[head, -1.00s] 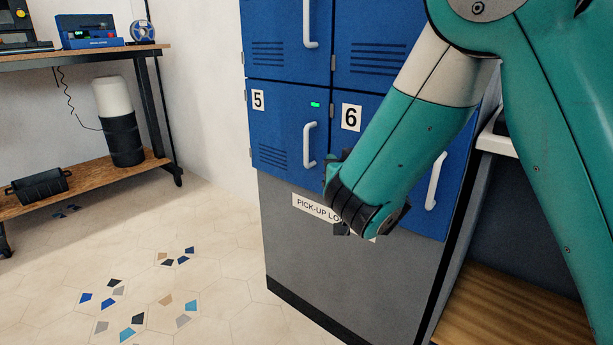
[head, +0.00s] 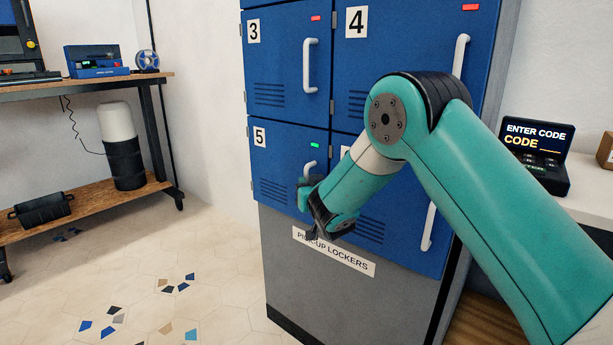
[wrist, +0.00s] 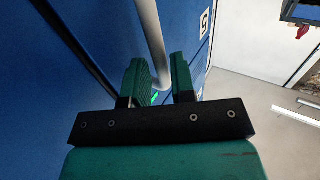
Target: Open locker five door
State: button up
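The locker five door (head: 280,171) is blue, with a "5" label, vent slots and a green light (head: 315,145). It looks closed, flush with its neighbours. Its white handle (head: 310,167) shows only at the top in the head view; my gripper (head: 308,188) hides the lower part. In the wrist view the handle (wrist: 150,35) runs down between the two green fingers of my gripper (wrist: 158,75). The fingers are apart, one on each side of the bar, with a gap visible at the right finger. The left finger is close to the bar; contact cannot be told.
Locker three (head: 283,65) and locker four (head: 410,60) above show red lights. My arm covers most of locker six. A code keypad (head: 537,150) stands on a counter at right. A wooden shelf unit (head: 100,186) is at left. The floor (head: 215,260) before locker five is clear.

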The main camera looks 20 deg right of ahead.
jog(key=shift+w, duration=1.1)
grip_shut()
